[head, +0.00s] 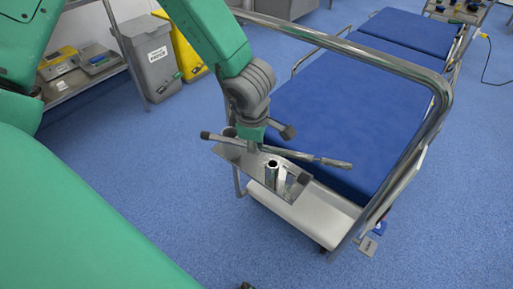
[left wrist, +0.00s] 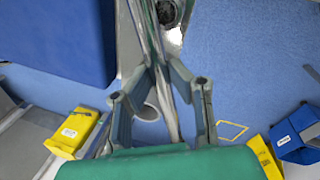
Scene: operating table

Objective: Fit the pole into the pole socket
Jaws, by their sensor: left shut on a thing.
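The pole (head: 310,157) is a thin grey metal rod lying nearly level across the end of the bed, tilted slightly down to the right. My left gripper (head: 252,146) is shut on it, left of its middle. In the left wrist view the pole (left wrist: 151,25) runs between the closed fingers (left wrist: 163,68). The pole socket (head: 271,173) looks like a short upright metal tube on the metal plate (head: 235,158) at the bed's end. It stands just below and right of my gripper, under the pole. Contact between pole and socket cannot be told. My right gripper is not in view.
The blue bed (head: 340,110) has a raised metal rail (head: 440,110) on its right side. A grey bin (head: 150,65) and a yellow bin (head: 188,58) stand at the back left, beside a shelf (head: 85,80) with boxes. The floor left of the bed is clear.

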